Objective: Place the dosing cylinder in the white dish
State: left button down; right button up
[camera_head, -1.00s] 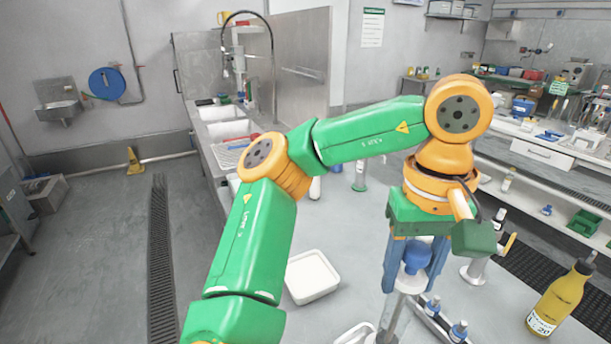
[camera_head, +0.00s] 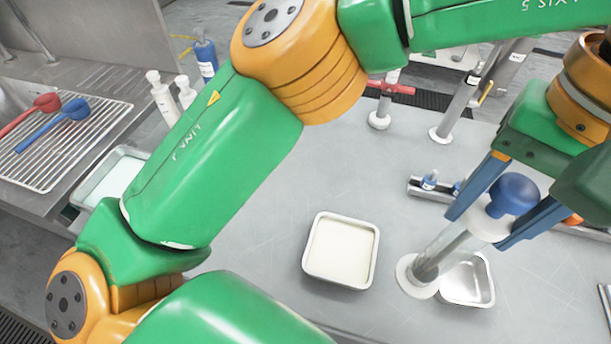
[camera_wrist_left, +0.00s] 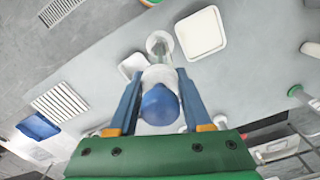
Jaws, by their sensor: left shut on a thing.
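The dosing cylinder (camera_head: 450,245) is a clear tube with a blue knob on top and a round white foot. My left gripper (camera_head: 478,230) is shut around its upper part, below the knob. The cylinder is tilted in the head view, its foot to the right of the white dish (camera_head: 309,262). The dish is square with rounded corners and stands on the table. In the left wrist view, the cylinder (camera_wrist_left: 160,75) is between the fingers (camera_wrist_left: 158,102), with its foot beside the dish (camera_wrist_left: 200,33). My right gripper is out of view.
A small metal tray (camera_head: 484,286) is beside the cylinder's foot, partly hidden by it. White bottles (camera_head: 162,97) and a drying rack (camera_head: 70,145) are at the left. The table in front of the dish looks clear.

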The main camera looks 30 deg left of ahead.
pick_arm(q)
jog(key=w+a+f+b, duration=0.1)
jog(key=w+a+f, duration=0.1)
jog(key=a+f, duration=1)
jog(key=shift+w+a+f+b, duration=0.25)
jog(key=shift+f+b, duration=0.1)
jog(key=shift+f, duration=0.3)
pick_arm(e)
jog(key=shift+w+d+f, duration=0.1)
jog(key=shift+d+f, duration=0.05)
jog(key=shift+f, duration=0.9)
pick_arm(q)
jog(key=shift+s+f, duration=0.1)
jog(key=shift+f, duration=0.05)
jog(key=shift+c, duration=1.7)
grip_release()
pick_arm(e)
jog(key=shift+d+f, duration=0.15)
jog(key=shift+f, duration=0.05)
